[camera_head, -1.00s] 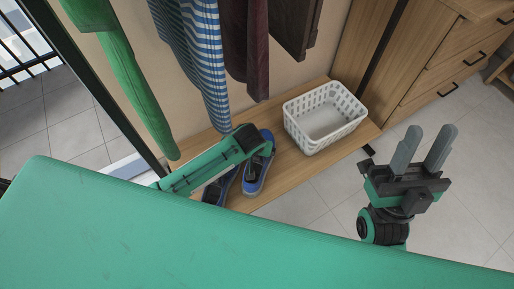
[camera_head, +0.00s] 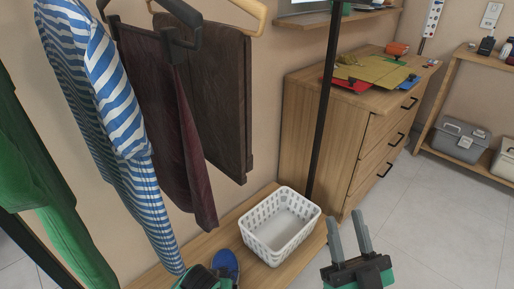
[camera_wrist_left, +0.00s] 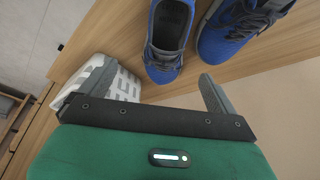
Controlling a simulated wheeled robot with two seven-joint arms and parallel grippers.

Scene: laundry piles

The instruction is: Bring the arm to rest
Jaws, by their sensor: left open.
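My right gripper (camera_head: 347,218) is at the lower right of the head view. Its two grey fingers point up, apart, with nothing between them. It is in front of the bench end, right of the white basket. My left arm's end (camera_head: 203,279) shows only at the bottom edge, beside a blue shoe (camera_head: 226,265). In the left wrist view, my left gripper (camera_wrist_left: 148,80) has its fingers wide apart and nothing between them. Two blue shoes (camera_wrist_left: 168,38) (camera_wrist_left: 235,30) lie beyond the fingers on the wooden bench (camera_wrist_left: 115,30).
A white basket (camera_head: 275,246) sits on the bench (camera_head: 226,237). A striped shirt (camera_head: 110,105) and dark trousers (camera_head: 180,120) hang above, left. A wooden drawer chest (camera_head: 318,130) stands behind. Open tiled floor (camera_head: 440,220) lies to the right.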

